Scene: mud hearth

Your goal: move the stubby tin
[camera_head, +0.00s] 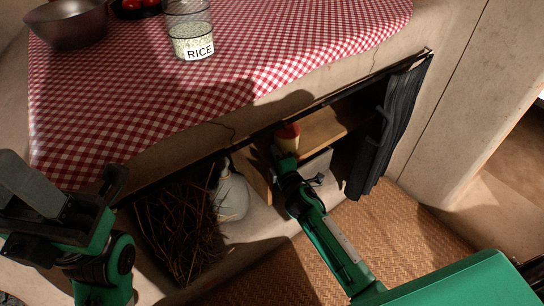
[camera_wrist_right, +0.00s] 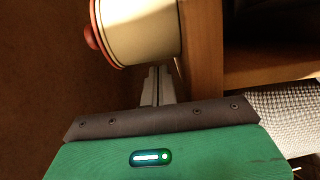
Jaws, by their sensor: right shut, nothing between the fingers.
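The stubby tin (camera_head: 287,141), cream with a red lid, is inside the low cupboard under the table. In the right wrist view the tin (camera_wrist_right: 140,32) shows at the top, with its red lid and knob to the left. My right gripper (camera_head: 279,156) reaches into the cupboard at the tin. Its fingers (camera_wrist_right: 157,84) are together and empty, close by the tin's side; whether they touch it I cannot tell. My left gripper (camera_head: 76,186) is at the far left, its fingers apart with nothing seen between them.
A wooden board (camera_head: 325,127) lies beside the tin in the cupboard. A dark cloth (camera_head: 385,130) hangs at the opening's right. A pale jug (camera_head: 232,195) and twigs (camera_head: 182,228) are left of my right arm. A rice jar (camera_head: 190,35) and metal bowl (camera_head: 68,24) stand on the checked tablecloth (camera_head: 110,95).

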